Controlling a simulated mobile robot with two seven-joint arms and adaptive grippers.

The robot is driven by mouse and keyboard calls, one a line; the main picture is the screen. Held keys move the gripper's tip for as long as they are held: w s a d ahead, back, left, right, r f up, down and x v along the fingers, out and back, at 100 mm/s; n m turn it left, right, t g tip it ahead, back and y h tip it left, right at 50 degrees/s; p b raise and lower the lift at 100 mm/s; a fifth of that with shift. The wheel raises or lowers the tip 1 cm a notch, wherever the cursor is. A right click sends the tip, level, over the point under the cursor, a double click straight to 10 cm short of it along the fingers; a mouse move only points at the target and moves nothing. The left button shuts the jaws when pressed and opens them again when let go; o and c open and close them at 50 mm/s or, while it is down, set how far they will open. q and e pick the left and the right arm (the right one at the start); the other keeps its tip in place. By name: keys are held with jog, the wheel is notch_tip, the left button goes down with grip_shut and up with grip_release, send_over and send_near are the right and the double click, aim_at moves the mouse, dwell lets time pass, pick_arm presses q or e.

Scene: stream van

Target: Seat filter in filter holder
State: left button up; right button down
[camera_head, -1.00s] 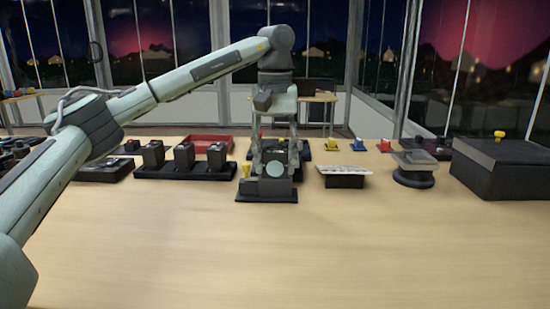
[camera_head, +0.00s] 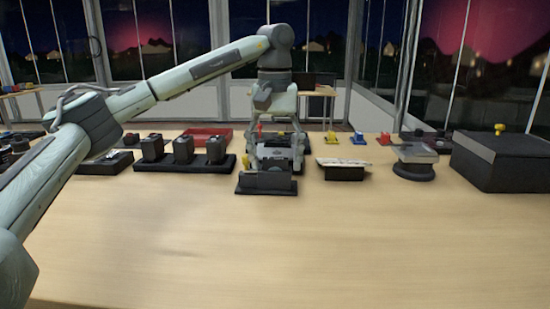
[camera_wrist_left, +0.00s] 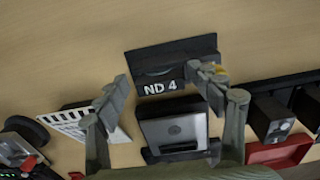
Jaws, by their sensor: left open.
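My left gripper (camera_head: 275,160) reaches down over the dark filter holder (camera_head: 266,188), a low black block near the middle of the table. The left wrist view shows the open gripper (camera_wrist_left: 160,78) with its fingers apart, on both sides of a dark plate marked "ND 4" (camera_wrist_left: 160,87), which looks like the filter. I cannot tell whether the filter sits in the holder's slot. The right gripper is not in view.
A grey box-like device (camera_wrist_left: 172,128) lies behind the holder. A rack of black blocks (camera_head: 183,165) stands left, a white-topped stand (camera_head: 343,172) and round-based stand (camera_head: 414,172) right, and a large black case (camera_head: 505,165) far right. The front table is clear.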

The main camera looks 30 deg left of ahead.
aim_at(275, 159)
pick_arm(q)
notch_tip(275, 159, up, 12)
dwell(0.6)
dwell(0.4)
